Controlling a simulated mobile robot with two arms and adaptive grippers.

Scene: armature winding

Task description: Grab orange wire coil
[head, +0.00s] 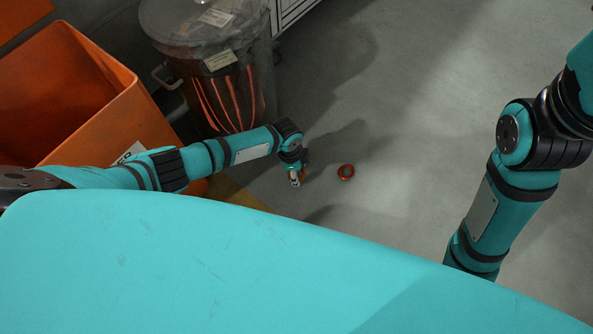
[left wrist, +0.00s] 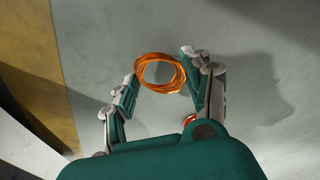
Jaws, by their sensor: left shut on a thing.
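The orange wire coil (left wrist: 177,74) is a ring of several thin strands. In the left wrist view it sits between the two fingers of my left gripper (left wrist: 160,70), which is shut on it. In the head view my left gripper (head: 296,178) hangs low over the floor, with only a small bit of orange showing beside it. My right arm comes in at the right of the head view, but its gripper is hidden behind my teal body.
A red-orange ring (head: 346,177) lies on the grey floor right of my left gripper. An orange bin (head: 100,110) and a lidded transparent barrel (head: 215,75) with orange strips stand at the left and back. Open floor (head: 420,120) extends right.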

